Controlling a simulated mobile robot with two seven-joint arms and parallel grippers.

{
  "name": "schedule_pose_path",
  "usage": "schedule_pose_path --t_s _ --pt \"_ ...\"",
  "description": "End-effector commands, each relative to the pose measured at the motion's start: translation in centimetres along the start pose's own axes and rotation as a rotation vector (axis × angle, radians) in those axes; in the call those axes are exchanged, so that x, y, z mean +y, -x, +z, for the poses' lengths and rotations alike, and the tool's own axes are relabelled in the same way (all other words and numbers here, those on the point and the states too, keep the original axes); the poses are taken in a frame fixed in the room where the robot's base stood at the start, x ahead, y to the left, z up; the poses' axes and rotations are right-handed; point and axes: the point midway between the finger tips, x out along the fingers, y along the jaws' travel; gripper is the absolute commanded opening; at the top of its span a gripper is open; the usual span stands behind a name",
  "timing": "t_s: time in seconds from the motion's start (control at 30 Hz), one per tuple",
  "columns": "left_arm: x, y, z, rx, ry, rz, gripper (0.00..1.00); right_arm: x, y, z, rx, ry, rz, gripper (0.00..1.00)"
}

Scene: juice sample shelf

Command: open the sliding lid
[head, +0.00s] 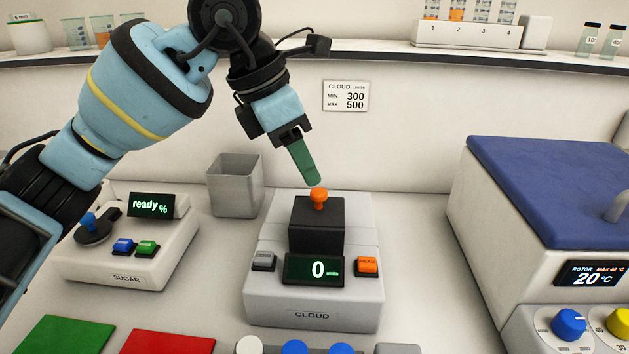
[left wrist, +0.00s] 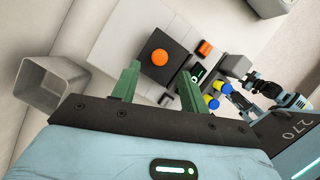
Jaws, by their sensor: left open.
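The sliding lid (head: 316,222) looks like the black block on top of the grey CLOUD unit (head: 312,303), with an orange knob (head: 319,199) on it. My left gripper (head: 314,181) points down just above the knob, with its green fingers seen nearly edge-on. In the left wrist view, the fingers of my left gripper (left wrist: 158,71) are apart and empty, and the orange knob (left wrist: 159,57) shows just beyond the gap. The knob looks free of both fingers. Light blue and black parts at the right of that view look like my right arm; its jaws are too small to read.
A grey open bin (head: 235,188) stands close to the left of the CLOUD unit. The SUGAR unit (head: 127,245) is further left, and a large blue-lidded box (head: 553,185) is at the right. A shelf (head: 400,52) runs along the back wall. Free bench lies right of the CLOUD unit.

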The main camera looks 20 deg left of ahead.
Motion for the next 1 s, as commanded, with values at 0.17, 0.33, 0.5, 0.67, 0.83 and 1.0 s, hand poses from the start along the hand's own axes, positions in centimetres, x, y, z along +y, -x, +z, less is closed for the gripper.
schedule_pose_path --t_s 0.17,0.33,0.5,0.67,0.83,1.0 --pt "-0.1 -2.8 -0.1 0.002 -0.001 -0.002 0.44 0.0 -0.1 0.1 -0.002 -0.001 0.0 0.36" --pt "-0.1 -4.4 0.0 0.0 -0.002 -0.001 0.44 0.0 -0.2 -0.1 0.002 -0.001 0.0 0.36" --pt "-0.1 -4.9 0.0 -0.001 -0.002 -0.001 0.44 0.1 -0.5 -0.6 0.012 0.0 0.002 0.36" --pt "-0.1 -4.9 0.0 -0.001 -0.001 0.0 0.44 0.1 -0.6 -0.8 0.018 0.001 0.002 0.36" --pt "-0.1 -4.8 0.0 -0.001 -0.001 0.0 0.27 0.1 -0.6 -0.8 0.018 0.001 0.002 0.36" --pt "-0.1 -4.8 0.0 -0.001 -0.001 -0.001 0.05 0.1 -0.5 -0.7 0.014 0.0 0.002 0.36"
